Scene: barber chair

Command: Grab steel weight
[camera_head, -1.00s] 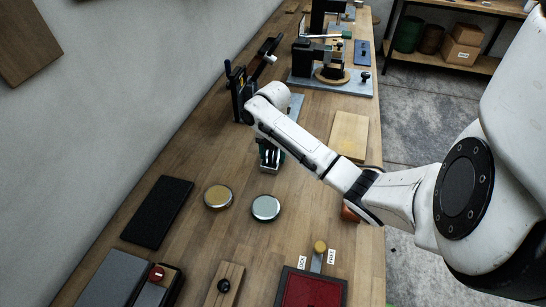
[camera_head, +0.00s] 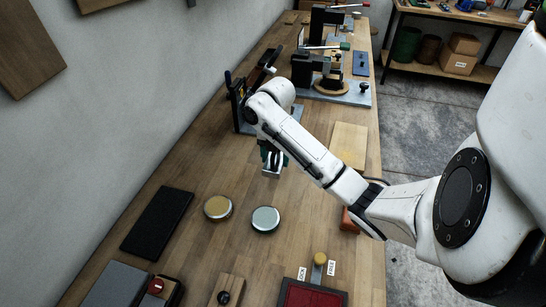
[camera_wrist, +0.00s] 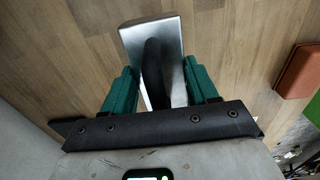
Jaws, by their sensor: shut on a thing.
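The steel weight (camera_wrist: 172,32) is a grey metal block with a dark upright part, like a handle, on its top. It sits between the two green fingers of my gripper (camera_wrist: 160,78) in the wrist view. The fingers are shut on it. In the head view my gripper (camera_head: 271,156) hangs over the middle of the wooden bench, and a small grey part of the weight (camera_head: 272,171) shows below the fingers. My arm hides much of it there. I cannot tell whether the weight touches the bench.
A gold disc (camera_head: 217,207) and a silver disc (camera_head: 265,219) lie in front of my gripper. A black mat (camera_head: 157,223) lies left. A wooden board (camera_head: 349,145) and a reddish block (camera_head: 349,220) lie right. A black fixture (camera_head: 239,100) stands behind.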

